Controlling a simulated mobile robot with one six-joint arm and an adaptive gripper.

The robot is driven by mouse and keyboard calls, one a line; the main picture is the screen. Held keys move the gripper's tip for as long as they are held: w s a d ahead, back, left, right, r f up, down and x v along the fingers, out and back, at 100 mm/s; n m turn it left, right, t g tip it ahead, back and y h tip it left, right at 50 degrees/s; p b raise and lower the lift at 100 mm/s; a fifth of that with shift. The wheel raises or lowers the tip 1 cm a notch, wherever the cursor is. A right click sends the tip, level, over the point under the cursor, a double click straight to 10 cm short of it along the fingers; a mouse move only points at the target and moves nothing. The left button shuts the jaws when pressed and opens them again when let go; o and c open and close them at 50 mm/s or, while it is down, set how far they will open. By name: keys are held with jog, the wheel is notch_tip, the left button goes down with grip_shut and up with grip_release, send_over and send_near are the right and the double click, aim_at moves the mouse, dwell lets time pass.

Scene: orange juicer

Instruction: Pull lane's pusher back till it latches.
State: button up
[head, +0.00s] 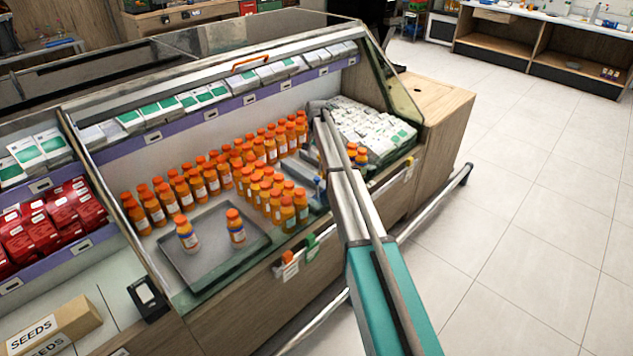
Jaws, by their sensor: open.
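My arm reaches from the bottom right over the front edge of the glass-sided display case (195,305). My gripper (319,180) is at the far end of the arm, low inside the case, just right of the orange bottles (275,205). It is small, largely hidden by my forearm, and open. Grey-blue parts show around it in the lane (308,198). I cannot tell which of them is the lane's pusher, or whether the gripper touches it. The bottles stand in rows left of the lane. A few more orange-capped bottles (361,156) stand just right of my forearm.
A grey tray (210,258) with two bottles lies left of the rows. White-green packs (375,125) fill the right end. Orange and green tags (313,247) and a metal rail (410,232) line the case's front. The floor to the right is clear.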

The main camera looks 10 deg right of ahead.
aim_at(317, 178)
jog(key=shift+f+b, duration=4.9)
jog(key=shift+f, duration=0.25)
grip_shut()
